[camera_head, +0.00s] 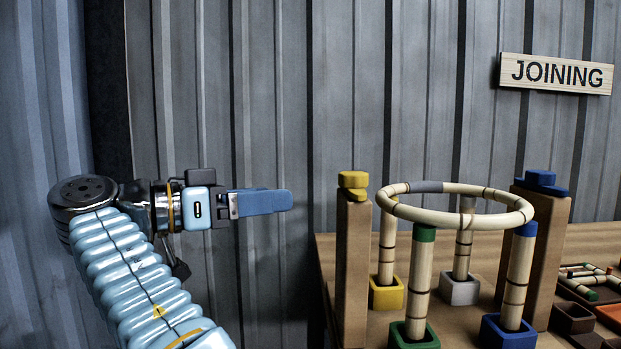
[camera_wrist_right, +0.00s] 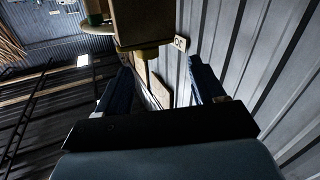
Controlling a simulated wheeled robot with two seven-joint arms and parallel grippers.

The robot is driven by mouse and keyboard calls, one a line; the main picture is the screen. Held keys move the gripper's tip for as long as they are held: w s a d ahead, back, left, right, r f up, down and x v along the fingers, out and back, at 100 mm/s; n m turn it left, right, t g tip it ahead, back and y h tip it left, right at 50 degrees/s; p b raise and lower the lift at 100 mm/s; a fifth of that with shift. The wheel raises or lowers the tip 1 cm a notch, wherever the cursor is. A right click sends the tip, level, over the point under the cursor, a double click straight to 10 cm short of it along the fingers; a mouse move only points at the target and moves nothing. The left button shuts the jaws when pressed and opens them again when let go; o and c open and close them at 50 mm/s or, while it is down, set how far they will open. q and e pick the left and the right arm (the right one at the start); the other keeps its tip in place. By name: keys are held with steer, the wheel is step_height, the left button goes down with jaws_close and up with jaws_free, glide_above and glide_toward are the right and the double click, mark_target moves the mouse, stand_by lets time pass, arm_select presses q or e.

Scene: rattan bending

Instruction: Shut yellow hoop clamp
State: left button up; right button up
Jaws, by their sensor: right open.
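The yellow hoop clamp (camera_head: 353,184) sits on top of a wooden post (camera_head: 352,270) at the left end of the bench. Its upper yellow piece lies over a lower one; I cannot tell whether it is closed. The rattan hoop (camera_head: 455,217) reaches close to its right side. My right gripper (camera_head: 289,200) is left of the clamp at about its height, apart from it, pointing right. In the right wrist view its fingers (camera_wrist_right: 160,68) are spread and empty, with the yellow clamp (camera_wrist_right: 140,48) and post ahead. My left gripper is out of view.
A blue clamp (camera_head: 541,181) tops the right post (camera_head: 551,240). Rattan uprights in yellow (camera_head: 386,294), green (camera_head: 414,338), blue (camera_head: 508,334) and grey (camera_head: 459,290) sockets stand beneath the hoop. Trays (camera_head: 573,319) lie at right. Space between my gripper and the left post is clear.

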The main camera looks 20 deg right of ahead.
mark_target(342, 175)
steer(key=d+r, duration=0.1)
steer(key=d, duration=0.3)
steer(key=d+r+m+b, duration=0.1)
steer(key=d, duration=0.4)
steer(key=d+m, duration=0.1)
steer(key=d, duration=0.3)
steer(key=shift+w+d+r+g+b, duration=0.1)
steer(key=shift+d+r+g+b, duration=0.1)
steer(key=shift+r+g+b, duration=0.15)
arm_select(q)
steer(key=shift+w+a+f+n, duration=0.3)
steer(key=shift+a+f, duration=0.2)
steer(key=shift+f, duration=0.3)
arm_select(e)
steer(key=shift+c, duration=0.2)
